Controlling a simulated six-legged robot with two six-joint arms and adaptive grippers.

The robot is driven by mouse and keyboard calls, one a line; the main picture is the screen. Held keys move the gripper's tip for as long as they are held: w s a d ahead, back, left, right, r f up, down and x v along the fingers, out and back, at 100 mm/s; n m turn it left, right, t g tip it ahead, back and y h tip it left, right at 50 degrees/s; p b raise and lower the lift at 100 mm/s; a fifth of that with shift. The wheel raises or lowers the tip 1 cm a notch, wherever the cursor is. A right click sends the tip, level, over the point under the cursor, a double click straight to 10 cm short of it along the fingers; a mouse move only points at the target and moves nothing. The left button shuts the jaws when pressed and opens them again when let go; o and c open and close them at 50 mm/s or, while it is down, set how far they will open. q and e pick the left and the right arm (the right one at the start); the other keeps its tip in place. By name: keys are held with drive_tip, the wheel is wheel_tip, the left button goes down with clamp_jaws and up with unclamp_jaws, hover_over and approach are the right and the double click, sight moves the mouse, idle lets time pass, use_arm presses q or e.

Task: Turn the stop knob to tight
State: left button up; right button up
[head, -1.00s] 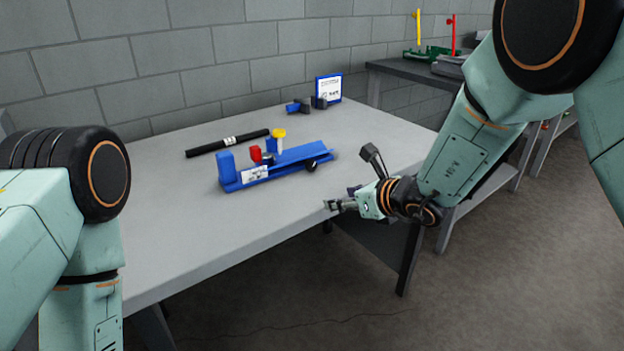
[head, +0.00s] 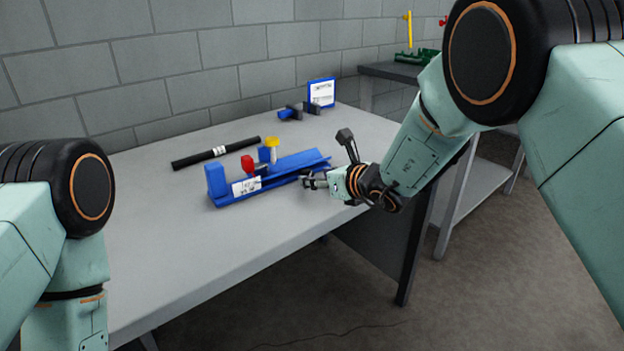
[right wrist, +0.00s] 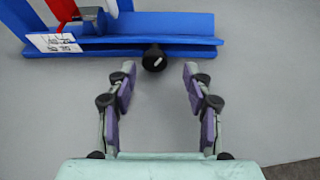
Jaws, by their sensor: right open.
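The blue crimper fixture (head: 285,168) lies on the grey table with a red block (head: 248,164), a yellow-topped post (head: 272,146) and a white label (head: 246,187). In the right wrist view the black stop knob (right wrist: 154,58) with a short slanted white mark sticks out from the fixture's blue rail (right wrist: 180,43). My right gripper (head: 308,180) is open at the fixture's near right side. In the wrist view its fingertips (right wrist: 159,74) stand either side of the line to the knob, just short of it, not touching. My left gripper is out of view. The label's words are unreadable.
A black rod (head: 216,152) with a white band lies behind the fixture. Blue and black parts (head: 298,111) and a blue-framed sign (head: 321,92) stand at the back. The near table top (head: 200,250) is clear. A second bench (head: 400,72) stands right.

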sight(305, 174)
drive_tip(key=shift+w+a+r, duration=0.1)
drive_tip(key=shift+a, duration=0.35)
drive_tip(key=shift+w+a+r, duration=0.1)
drive_tip(key=shift+a, duration=0.35)
drive_tip(key=shift+w+d+f, duration=0.15)
drive_tip(key=shift+w+f, duration=0.45)
drive_tip(key=shift+w, duration=0.25)
drive_tip(key=shift+s+a+r, duration=0.3)
drive_tip(key=shift+r, duration=0.05)
drive_tip(key=shift+d, duration=0.15)
drive_tip(key=shift+c, duration=0.8)
drive_tip(key=shift+w+f, duration=0.25)
drive_tip(key=c, duration=0.3)
drive_tip(key=shift+s+r, duration=0.15)
drive_tip(key=shift+r, duration=0.05)
drive_tip(key=c, duration=0.5)
drive_tip(key=shift+c, duration=0.5)
clamp_jaws()
